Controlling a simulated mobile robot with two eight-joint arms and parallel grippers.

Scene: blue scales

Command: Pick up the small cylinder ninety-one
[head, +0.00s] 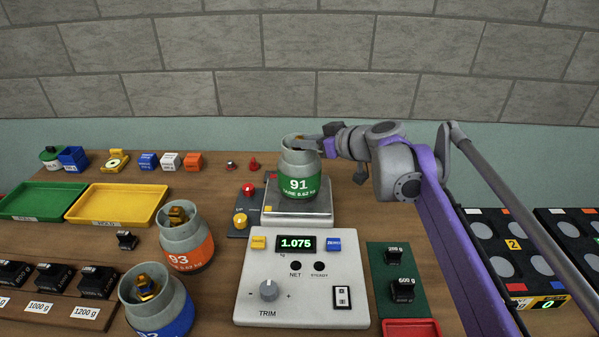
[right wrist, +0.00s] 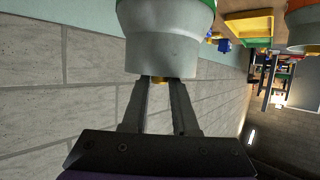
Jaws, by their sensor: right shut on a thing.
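The small cylinder ninety-one (head: 299,185) is grey with a green band reading 91. It stands upright at the scale's weighing plate (head: 297,214); whether its base touches the plate I cannot tell. My right gripper (head: 304,140) reaches in from the right and is shut on the cylinder's top. In the right wrist view the fingers (right wrist: 160,84) meet at a brass part on the end of the grey cylinder (right wrist: 165,45). The scale's display (head: 296,244) reads 1.075. My left gripper is not in view.
The orange-banded cylinder 93 (head: 187,243) and a blue-banded cylinder (head: 157,304) stand at the front left. Green (head: 38,201) and yellow (head: 118,203) trays lie at the left. A green mat (head: 391,268) with black weights lies right of the scale. A wall (head: 300,60) closes the back.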

